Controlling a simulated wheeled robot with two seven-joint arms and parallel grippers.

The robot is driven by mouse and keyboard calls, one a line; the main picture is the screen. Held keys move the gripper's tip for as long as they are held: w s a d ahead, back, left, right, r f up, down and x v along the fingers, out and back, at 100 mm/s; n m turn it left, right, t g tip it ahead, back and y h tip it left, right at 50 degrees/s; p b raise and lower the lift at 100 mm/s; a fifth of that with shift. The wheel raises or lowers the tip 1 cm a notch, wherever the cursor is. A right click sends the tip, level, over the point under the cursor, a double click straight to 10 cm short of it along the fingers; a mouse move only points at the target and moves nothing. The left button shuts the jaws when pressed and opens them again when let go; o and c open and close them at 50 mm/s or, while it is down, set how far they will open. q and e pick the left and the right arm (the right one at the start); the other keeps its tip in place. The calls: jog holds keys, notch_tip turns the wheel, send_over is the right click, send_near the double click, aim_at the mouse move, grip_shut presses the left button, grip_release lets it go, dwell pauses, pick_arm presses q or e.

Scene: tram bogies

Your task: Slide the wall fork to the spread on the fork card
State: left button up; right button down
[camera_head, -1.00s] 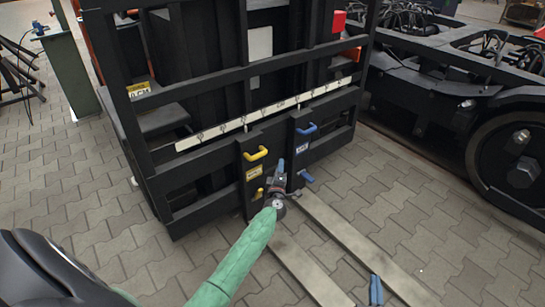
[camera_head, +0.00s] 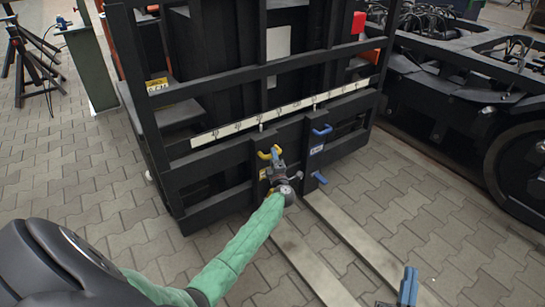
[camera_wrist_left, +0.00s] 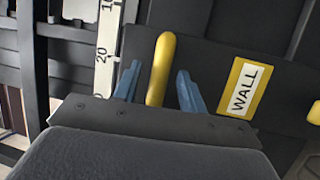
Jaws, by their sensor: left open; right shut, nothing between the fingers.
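The wall fork's black carriage plate carries a yellow handle (camera_head: 265,155) and a yellow-edged label reading WALL (camera_wrist_left: 241,88); its grey tine (camera_head: 308,265) runs toward me on the paving. My left gripper (camera_head: 277,157) is at this handle. In the left wrist view, the open blue fingers (camera_wrist_left: 158,88) stand on either side of the yellow handle (camera_wrist_left: 162,65), with gaps visible. The other fork has a blue handle (camera_head: 321,130) and tine (camera_head: 365,243). A white scale (camera_head: 290,113) runs above both. The yellow fork card (camera_head: 157,85) is too small to read. My right gripper (camera_head: 408,285) is shut and empty.
A lower yellow part (camera_wrist_left: 314,112) sits beside the WALL label. A lower blue handle (camera_head: 320,178) is on the other fork. Black frame bars (camera_head: 270,70) rise behind. A bogie with a wheel (camera_head: 520,165) stands right.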

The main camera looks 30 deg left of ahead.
pick_arm(q)
jog(key=shift+x, duration=0.9)
pick_arm(e)
jog(key=shift+s+d+r+t, duration=0.1)
jog(key=shift+s+r+t, duration=0.15)
jog(key=shift+r, duration=0.45)
jog(key=shift+s+d+r+t, duration=0.1)
jog(key=shift+s+r+t, duration=0.15)
jog(key=shift+r, duration=0.45)
pick_arm(q)
grip_shut()
